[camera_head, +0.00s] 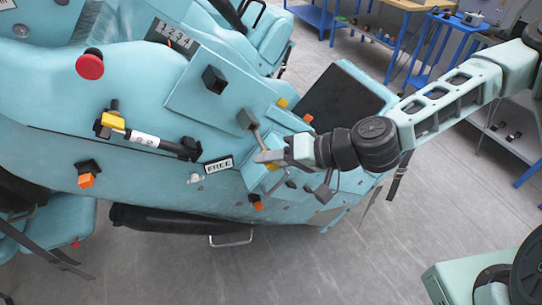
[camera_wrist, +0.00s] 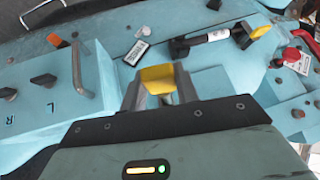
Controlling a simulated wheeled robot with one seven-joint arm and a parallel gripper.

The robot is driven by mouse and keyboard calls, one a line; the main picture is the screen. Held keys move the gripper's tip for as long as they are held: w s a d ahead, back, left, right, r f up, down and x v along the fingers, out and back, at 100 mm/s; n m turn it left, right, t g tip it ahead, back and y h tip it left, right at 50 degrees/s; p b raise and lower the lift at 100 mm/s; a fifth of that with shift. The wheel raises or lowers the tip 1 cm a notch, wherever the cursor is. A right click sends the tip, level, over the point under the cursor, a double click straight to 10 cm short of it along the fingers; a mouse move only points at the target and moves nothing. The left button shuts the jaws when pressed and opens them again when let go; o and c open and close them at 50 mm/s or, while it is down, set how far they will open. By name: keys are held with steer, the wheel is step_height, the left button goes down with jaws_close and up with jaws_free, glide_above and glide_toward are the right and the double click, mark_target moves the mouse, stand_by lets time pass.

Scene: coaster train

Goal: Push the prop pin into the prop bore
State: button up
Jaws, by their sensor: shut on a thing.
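My gripper (camera_head: 262,157) is at the sloped end of the light blue car body, left of my dark wrist joint. In the wrist view my gripper (camera_wrist: 159,92) is shut on a yellow piece (camera_wrist: 157,78), which sits between the two grey fingers. Its lower part is hidden, and I cannot tell whether it is the prop pin or touches the body. A black and white strut (camera_head: 150,140) with a yellow and black end lies along the body, left of the gripper; it also shows in the wrist view (camera_wrist: 208,38). I cannot make out the prop bore.
A "FREE" label (camera_head: 218,164) is close left of my gripper. A grey bar handle (camera_wrist: 82,72) and black knobs (camera_wrist: 43,80) stand on the panel beside it. A red mushroom knob (camera_head: 90,66) is further left. Blue-framed benches (camera_head: 440,35) stand behind; grey floor is open below.

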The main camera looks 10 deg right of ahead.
steer(key=shift+s, duration=0.1)
steer(key=shift+s+d, duration=0.25)
steer(key=shift+s, duration=0.6)
steer(key=shift+s+r+p, duration=0.1)
steer(key=shift+r+p, duration=0.15)
steer(key=shift+p, duration=0.15)
steer(key=shift+d+p, duration=0.15)
steer(key=shift+p, duration=0.55)
steer(key=shift+p, duration=0.3)
steer(key=s+p, duration=0.1)
steer(key=p, duration=0.2)
steer(key=shift+d+p, duration=0.1)
steer(key=shift+p, duration=0.3)
steer(key=shift+s+d+f+p, duration=0.1)
steer(key=shift+s+d+p, duration=0.1)
steer(key=shift+s+p, duration=0.5)
steer(key=shift+s+d+f+p, duration=0.1)
steer(key=shift+s+d+p, duration=0.05)
steer(key=shift+s+p, duration=0.5)
